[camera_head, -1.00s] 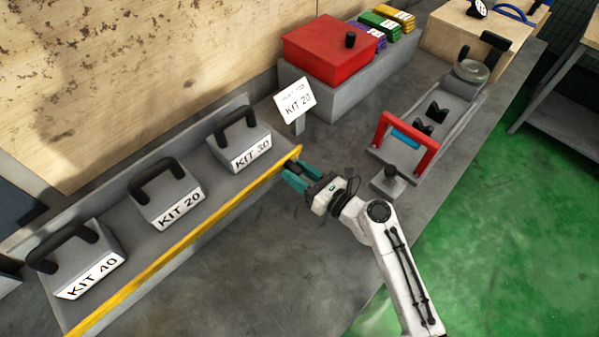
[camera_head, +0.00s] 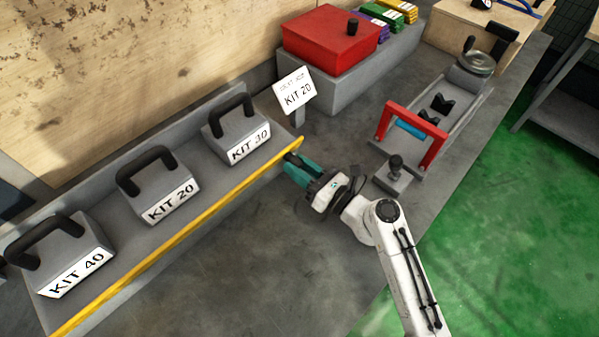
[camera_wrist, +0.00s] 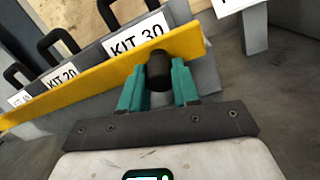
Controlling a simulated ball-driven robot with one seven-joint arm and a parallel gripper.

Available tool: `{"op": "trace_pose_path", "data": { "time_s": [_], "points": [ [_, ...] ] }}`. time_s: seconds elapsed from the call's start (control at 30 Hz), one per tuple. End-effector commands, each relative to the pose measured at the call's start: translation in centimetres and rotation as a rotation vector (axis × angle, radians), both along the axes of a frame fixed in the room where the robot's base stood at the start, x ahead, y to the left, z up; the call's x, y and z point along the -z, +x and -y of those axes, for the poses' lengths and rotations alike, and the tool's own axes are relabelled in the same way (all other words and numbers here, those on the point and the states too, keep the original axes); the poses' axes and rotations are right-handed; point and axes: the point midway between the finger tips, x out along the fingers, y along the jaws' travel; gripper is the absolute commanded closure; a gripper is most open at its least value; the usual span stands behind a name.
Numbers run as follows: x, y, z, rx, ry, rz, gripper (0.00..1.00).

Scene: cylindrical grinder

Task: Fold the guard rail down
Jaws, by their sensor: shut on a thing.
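The guard rail (camera_head: 190,226) is a long yellow bar along the front of the grey kit shelf. It stands upright in front of the kits and also shows in the wrist view (camera_wrist: 85,88). A black knob (camera_wrist: 158,72) sits at the rail's right end. My gripper (camera_head: 293,166) is at that end, its two teal fingers on either side of the knob in the wrist view (camera_wrist: 158,85). It is shut on the knob. The knob is mostly hidden by the fingers in the head view.
Weights marked KIT 40 (camera_head: 68,258), KIT 20 (camera_head: 158,190) and KIT 30 (camera_head: 236,135) stand behind the rail. A KIT 20 sign (camera_head: 295,90) stands to the right. The bench in front of the rail is clear.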

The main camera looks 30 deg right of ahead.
Motion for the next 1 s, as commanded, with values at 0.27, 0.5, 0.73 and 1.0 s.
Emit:
{"op": "trace_pose_path", "data": {
  "time_s": [0.27,0.5,0.73,1.0],
  "points": [
    [-0.03,0.01,0.14,0.003,0.01,0.038,1.0],
    [-0.16,0.02,0.15,0.003,0.009,0.039,1.0],
    [-0.07,-0.01,0.11,0.002,0.01,0.038,0.5],
    [0.05,-0.05,0.07,0.001,0.01,0.035,0.44]
  ]
}}
